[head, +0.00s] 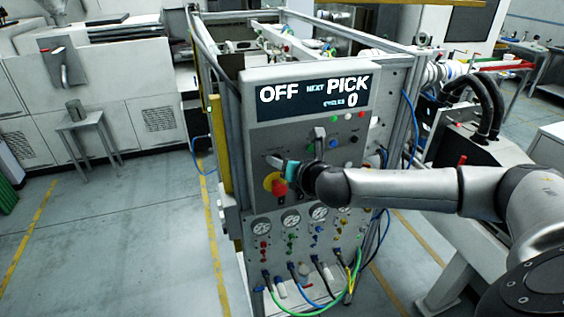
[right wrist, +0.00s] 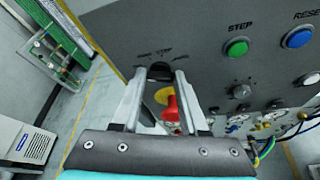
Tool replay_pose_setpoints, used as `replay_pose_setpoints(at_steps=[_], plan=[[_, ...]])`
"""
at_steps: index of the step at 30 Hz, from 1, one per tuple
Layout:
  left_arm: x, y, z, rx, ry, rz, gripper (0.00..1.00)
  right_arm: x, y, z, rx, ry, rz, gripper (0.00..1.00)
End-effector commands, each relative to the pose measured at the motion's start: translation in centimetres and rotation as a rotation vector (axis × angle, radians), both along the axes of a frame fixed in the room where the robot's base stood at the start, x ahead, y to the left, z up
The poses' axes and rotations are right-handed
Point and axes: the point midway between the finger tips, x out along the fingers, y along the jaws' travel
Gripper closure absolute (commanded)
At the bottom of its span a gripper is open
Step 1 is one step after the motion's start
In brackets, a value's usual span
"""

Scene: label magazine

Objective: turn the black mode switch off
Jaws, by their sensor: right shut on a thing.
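The black mode switch (right wrist: 160,70) is on the grey control panel (right wrist: 215,75), between the fingertips of my right gripper in the right wrist view. Small lettering stands around it, partly hidden by the fingers. My right gripper (right wrist: 160,76) is shut on the switch; it also shows in the head view (head: 273,161), in front of the panel's left part. There the fingers hide most of the switch. The display (head: 312,97) above reads OFF, NEXT PICK and CYCLES 0. My left gripper is not in view.
A red emergency button with a yellow collar (head: 275,184) is just below the switch, close to my fingers. A green button (right wrist: 236,47) and a blue button (right wrist: 298,38) are to the right. Gauges (head: 319,212) and hoses sit lower. Open floor (head: 120,220) is at the left.

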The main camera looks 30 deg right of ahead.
Motion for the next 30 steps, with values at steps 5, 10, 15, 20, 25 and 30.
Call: replay_pose_setpoints(at_steps=[5, 10, 15, 20, 25, 30], plan=[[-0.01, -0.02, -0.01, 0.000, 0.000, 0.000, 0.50, -0.04, 0.02, -0.13, -0.003, 0.002, 0.001, 1.00], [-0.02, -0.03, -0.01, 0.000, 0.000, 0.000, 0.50, -0.04, 0.02, -0.13, -0.002, 0.002, 0.001, 0.55], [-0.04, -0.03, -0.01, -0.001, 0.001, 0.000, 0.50, -0.02, 0.02, -0.10, -0.001, 0.001, 0.001, 0.36], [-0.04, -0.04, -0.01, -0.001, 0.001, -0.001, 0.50, -0.01, 0.02, -0.06, -0.001, 0.001, 0.001, 0.27], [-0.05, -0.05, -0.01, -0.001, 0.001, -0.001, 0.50, -0.04, 0.03, -0.02, -0.001, 0.000, 0.000, 0.27], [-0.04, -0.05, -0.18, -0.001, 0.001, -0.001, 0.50, -0.79, 0.02, 0.22, -0.002, 0.000, 0.001, 0.27]])
